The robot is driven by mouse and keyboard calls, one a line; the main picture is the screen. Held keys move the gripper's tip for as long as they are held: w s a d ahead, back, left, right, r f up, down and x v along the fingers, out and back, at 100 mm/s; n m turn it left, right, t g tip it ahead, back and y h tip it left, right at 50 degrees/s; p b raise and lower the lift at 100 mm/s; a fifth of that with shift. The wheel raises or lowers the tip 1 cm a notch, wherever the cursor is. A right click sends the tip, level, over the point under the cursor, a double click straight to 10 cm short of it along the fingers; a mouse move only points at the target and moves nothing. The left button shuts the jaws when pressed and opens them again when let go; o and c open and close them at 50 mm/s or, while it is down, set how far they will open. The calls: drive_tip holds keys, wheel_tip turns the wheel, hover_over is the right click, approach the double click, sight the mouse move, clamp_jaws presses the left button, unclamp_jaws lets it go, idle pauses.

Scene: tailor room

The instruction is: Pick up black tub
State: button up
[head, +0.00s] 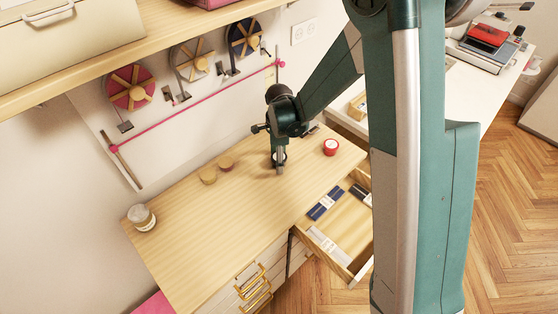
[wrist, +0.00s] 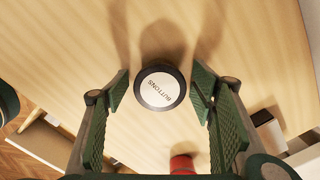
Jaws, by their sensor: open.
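The black tub (wrist: 160,88), round with a white lid marked BUTTONS, stands upright on the wooden worktop in the wrist view. My gripper (wrist: 160,92) is open, with one green finger pad on each side of the tub and a gap on both sides. In the head view my gripper (head: 279,165) points down at the worktop's back part. It hides most of the tub there; a dark and white bit shows beside the fingers.
A red tub (head: 330,147) stands to the right on the worktop (head: 220,220). An open drawer (head: 345,222) holds flat packets. The front worktop is clear.

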drive_tip(key=shift+c, duration=0.3)
drive_tip(key=c, duration=0.9)
drive_tip(key=shift+r, duration=0.2)
drive_tip(key=shift+r+p, duration=0.3)
drive_tip(key=shift+r, duration=4.5)
